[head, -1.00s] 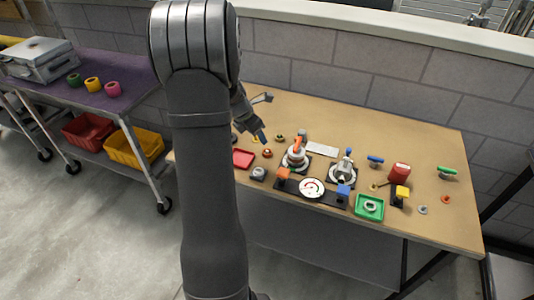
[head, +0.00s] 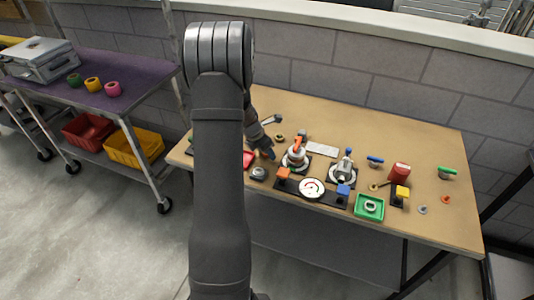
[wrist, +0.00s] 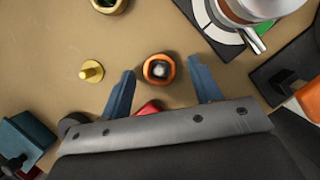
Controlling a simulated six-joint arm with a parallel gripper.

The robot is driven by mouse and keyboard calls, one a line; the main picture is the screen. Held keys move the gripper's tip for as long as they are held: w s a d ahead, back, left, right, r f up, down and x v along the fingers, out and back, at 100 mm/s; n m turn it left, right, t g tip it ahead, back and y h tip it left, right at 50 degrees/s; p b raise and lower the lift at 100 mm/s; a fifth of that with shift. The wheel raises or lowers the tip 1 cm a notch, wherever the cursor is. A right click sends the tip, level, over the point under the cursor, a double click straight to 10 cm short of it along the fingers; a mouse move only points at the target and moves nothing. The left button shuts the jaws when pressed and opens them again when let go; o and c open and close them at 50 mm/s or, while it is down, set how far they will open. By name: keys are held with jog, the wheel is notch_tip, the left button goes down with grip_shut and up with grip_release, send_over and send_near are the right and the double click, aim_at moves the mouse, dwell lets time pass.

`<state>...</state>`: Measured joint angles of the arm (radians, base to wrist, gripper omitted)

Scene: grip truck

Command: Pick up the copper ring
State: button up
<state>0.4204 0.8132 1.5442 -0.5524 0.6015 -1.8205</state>
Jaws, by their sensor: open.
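A copper-orange ring (wrist: 150,76) with a dark, grey-centred opening lies on the tan table in the wrist view. It sits between and just ahead of the two blue fingertips of my gripper (wrist: 161,65). The fingers are apart and neither is seen touching the ring. In the head view my gripper (head: 270,154) is low over the left part of the table, and it hides that ring there.
A yellow peg (wrist: 91,72) stands left of the ring. A brass-coloured ring (head: 280,136) lies farther back. A valve-like fitting (head: 296,156) on a base stands close on the right. The table's back is clear.

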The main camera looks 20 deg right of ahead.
jog(key=shift+c, duration=0.4)
jog(key=c, duration=1)
jog(key=shift+r, duration=0.1)
